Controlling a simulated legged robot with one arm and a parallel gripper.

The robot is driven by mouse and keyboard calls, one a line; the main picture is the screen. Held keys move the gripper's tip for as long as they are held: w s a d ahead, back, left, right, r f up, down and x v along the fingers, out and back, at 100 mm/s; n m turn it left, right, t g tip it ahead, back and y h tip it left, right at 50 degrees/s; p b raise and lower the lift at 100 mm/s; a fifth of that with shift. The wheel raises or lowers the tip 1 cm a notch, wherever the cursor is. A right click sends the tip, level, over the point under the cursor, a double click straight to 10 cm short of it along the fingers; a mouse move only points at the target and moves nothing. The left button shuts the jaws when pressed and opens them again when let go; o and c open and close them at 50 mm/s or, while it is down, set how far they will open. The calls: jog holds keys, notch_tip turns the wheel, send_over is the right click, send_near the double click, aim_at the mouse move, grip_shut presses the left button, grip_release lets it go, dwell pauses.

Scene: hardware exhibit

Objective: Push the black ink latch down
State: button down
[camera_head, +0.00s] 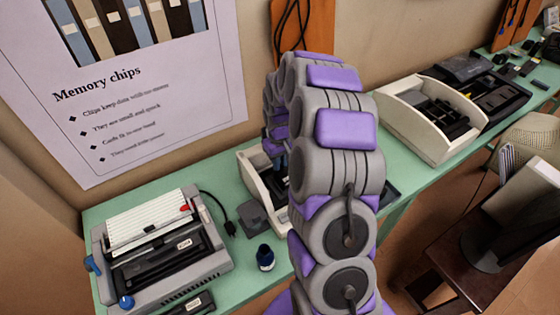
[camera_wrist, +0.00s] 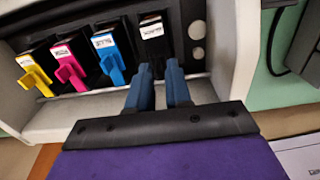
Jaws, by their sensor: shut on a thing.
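In the wrist view, the black ink cartridge (camera_wrist: 153,34) is the rightmost in a row, with a white label on top. My gripper (camera_wrist: 160,70) has its two blue fingers at the front of this cartridge, shut on the black ink latch with a narrow gap between them. The latch itself is dark and mostly hidden by the fingers. To the left, the cyan latch (camera_wrist: 112,68), magenta latch (camera_wrist: 69,68) and yellow latch (camera_wrist: 36,75) stick out from their cartridges. In the head view, my arm hides most of the white printer (camera_head: 256,172).
The printer's white side wall (camera_wrist: 226,50) stands close to the right of my fingers. On the green table (camera_head: 236,287), a binding machine (camera_head: 165,245) and ink bottle (camera_head: 265,257) stand to the left.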

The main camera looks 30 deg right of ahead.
jog(key=shift+s+f+t, duration=0.1)
jog(key=shift+s+t, duration=0.2)
jog(key=shift+t, duration=0.2)
jog(key=shift+s+f+t, duration=0.35)
jog(key=shift+f+t, duration=0.05)
jog(key=shift+t, duration=0.65)
jog(key=shift+s+f+t, duration=0.35)
jog(key=shift+f+t, duration=0.05)
jog(key=shift+t, duration=0.65)
jog(key=c, duration=1.3)
grip_release()
jog(key=p+v, duration=0.1)
jog(key=v, duration=0.4)
jog(key=p+v, duration=0.1)
jog(key=v, duration=0.5)
jog(key=p+v, duration=0.1)
jog(key=v, duration=0.5)
jog(key=shift+d+r, duration=0.1)
jog(key=shift+d, duration=0.15)
